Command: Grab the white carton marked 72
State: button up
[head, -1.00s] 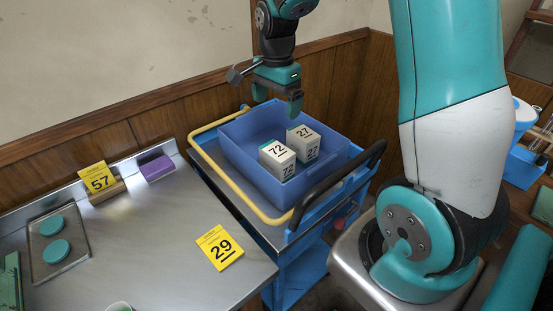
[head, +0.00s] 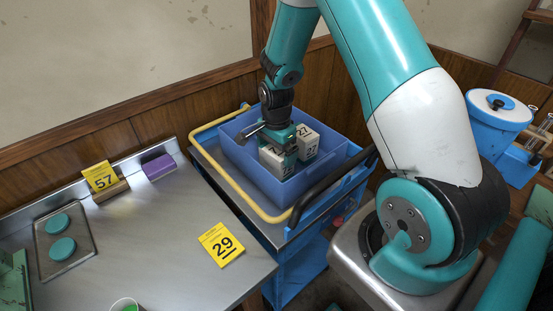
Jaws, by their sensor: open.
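The white carton marked 72 (head: 271,162) stands in the blue bin (head: 237,150) on the cart. My gripper (head: 284,160) is lowered into the bin at this carton, open, with its fingers over or around the top. The gripper covers much of the carton's top and front, including most of its number. Whether both fingers straddle it cannot be told. A second white carton, marked 27 (head: 309,146), stands close beside it on the right.
The cart has a yellow rail (head: 228,189) and a black handle (head: 325,192).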

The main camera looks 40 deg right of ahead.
jog(key=shift+f, duration=0.95)
jog(key=shift+c, duration=0.5)
jog(key=c, duration=0.5)
jog(key=shift+c, duration=0.2)
